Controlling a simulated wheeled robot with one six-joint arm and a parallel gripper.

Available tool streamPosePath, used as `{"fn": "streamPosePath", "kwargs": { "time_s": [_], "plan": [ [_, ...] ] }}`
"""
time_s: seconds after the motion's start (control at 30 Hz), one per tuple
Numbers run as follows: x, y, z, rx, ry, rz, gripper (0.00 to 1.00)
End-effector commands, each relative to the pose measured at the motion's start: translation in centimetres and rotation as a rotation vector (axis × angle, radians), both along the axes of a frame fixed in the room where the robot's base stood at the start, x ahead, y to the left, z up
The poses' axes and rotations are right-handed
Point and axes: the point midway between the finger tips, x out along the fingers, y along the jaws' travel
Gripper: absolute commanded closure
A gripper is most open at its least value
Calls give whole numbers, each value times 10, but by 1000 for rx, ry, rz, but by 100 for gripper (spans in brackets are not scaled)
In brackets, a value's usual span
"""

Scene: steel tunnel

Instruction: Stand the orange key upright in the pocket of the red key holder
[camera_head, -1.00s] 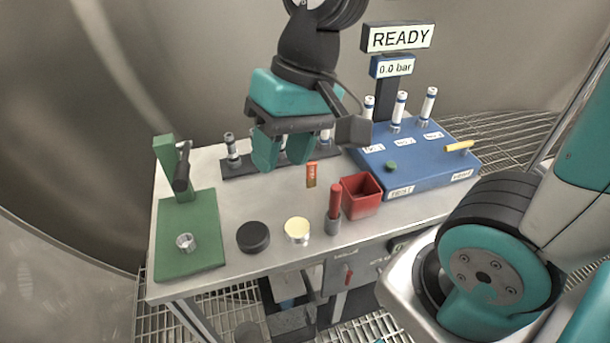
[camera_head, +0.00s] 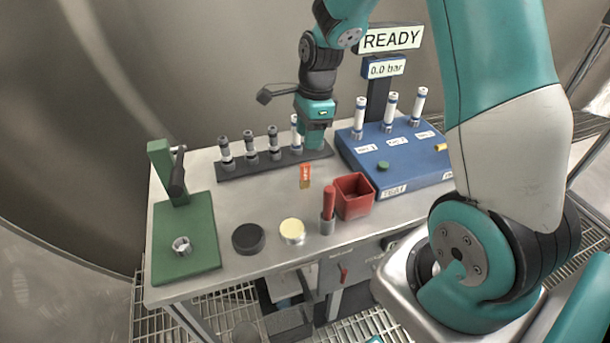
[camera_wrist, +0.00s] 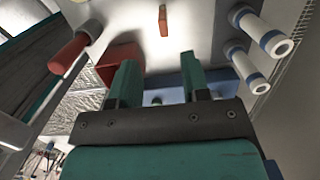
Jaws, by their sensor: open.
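The orange key (camera_head: 305,176) has an orange upper part and a brownish lower end. It is on the bench, left of and behind the red key holder. The key also shows at the top of the wrist view (camera_wrist: 163,20). The red key holder (camera_head: 354,205) is a square open-topped box with an empty-looking pocket. It also shows in the wrist view (camera_wrist: 122,60), partly hidden by a finger. My gripper (camera_head: 314,146) is above the bench's back part, behind the key and near the rack's right end. Its two teal fingers (camera_wrist: 160,75) are apart with nothing between them.
A red-handled tool (camera_head: 328,205) stands in a grey socket left of the holder. A black rack (camera_head: 240,172) holds several vials. A blue panel (camera_head: 400,168) with white-blue vials is right. A cream-topped tin (camera_head: 292,231), black disc (camera_head: 250,238) and green press (camera_head: 188,235) are left.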

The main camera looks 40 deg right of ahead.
Motion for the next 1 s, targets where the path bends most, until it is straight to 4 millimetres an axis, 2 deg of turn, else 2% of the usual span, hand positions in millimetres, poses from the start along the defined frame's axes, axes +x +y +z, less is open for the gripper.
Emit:
{"fn": "streamPosePath", "kwargs": {
  "time_s": [0.1, 0.43, 0.7, 1.0],
  "plan": [
    [0, 3, -25, 1, 5, 2, 57],
    [2, 5, -54, 1, 2, 1, 57],
    [6, 6, -92, 1, 0, 2, 57],
    [6, 7, -97, 1, -2, 3, 57]
  ]
}}
